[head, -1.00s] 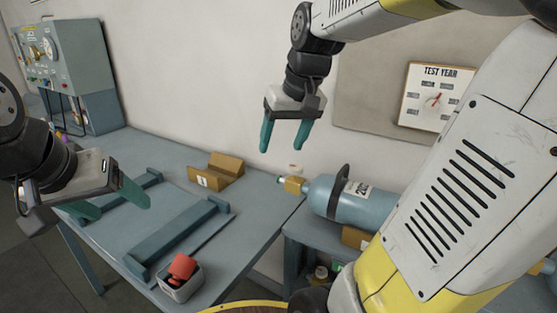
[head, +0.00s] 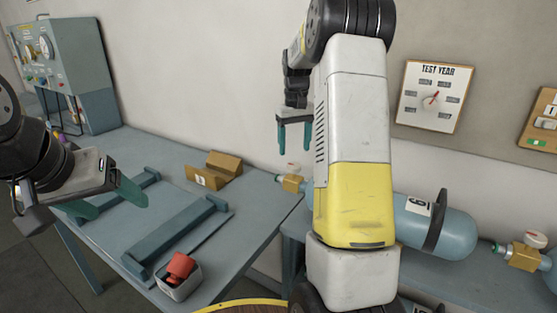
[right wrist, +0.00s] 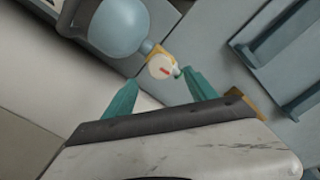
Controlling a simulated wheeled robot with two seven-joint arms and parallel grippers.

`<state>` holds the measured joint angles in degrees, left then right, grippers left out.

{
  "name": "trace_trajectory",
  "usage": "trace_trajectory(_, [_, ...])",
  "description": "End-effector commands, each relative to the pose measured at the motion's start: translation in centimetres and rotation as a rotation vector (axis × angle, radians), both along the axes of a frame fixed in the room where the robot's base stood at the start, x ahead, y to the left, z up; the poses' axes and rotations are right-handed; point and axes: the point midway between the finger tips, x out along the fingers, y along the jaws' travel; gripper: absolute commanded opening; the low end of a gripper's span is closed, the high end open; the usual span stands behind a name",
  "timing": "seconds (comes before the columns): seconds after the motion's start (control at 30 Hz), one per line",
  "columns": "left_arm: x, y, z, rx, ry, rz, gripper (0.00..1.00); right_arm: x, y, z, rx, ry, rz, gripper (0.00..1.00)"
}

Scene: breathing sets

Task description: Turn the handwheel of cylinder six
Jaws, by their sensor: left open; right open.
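A blue cylinder (head: 455,235) lies on its side on a grey bench, partly hidden behind my right arm. Its white label (head: 418,206) carries one digit that looks like a 6 or a 9. Its brass valve (head: 291,184) points left, with a small pale handwheel (head: 292,167) on top. In the right wrist view the handwheel (right wrist: 160,67) is white with a red mark. My right gripper (head: 295,150) is open, fingers down, just above the handwheel, which appears between its fingertips; contact cannot be told. My left gripper (head: 115,198) is open and empty over the left table.
Another cylinder's brass valve (head: 524,256) is at the right. The left table (head: 140,220) holds a dark cradle, a brown block (head: 214,170) and a bin (head: 178,282) with red items. A test-year board (head: 435,97) hangs on the wall; a gauge panel (head: 62,60) stands at far left.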

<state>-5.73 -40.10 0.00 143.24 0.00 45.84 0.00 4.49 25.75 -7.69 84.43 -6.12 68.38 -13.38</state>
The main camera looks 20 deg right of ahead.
Motion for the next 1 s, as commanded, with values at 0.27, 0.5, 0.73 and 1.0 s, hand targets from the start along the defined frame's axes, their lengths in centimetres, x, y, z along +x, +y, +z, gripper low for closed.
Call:
trace_trajectory(0.27, [0.0, 0.0, 0.0, 0.000, 0.000, 0.000, 0.72, -0.1, 0.0, -4.5, 0.001, 0.002, -0.001, 0.66])
trace_trajectory(0.5, [0.0, 0.0, 0.0, 0.000, 0.000, 0.000, 0.72, -0.1, 0.0, -6.4, 0.000, -0.001, -0.001, 0.66])
trace_trajectory(0.73, [0.0, 0.0, 0.0, 0.000, 0.000, 0.000, 0.72, 0.0, 0.0, -6.5, 0.000, -0.001, -0.001, 0.66])
trace_trajectory(1.0, [0.0, 0.0, 0.0, 0.000, 0.000, 0.000, 0.72, 0.0, 0.0, -6.4, 0.000, -0.001, -0.001, 0.17])
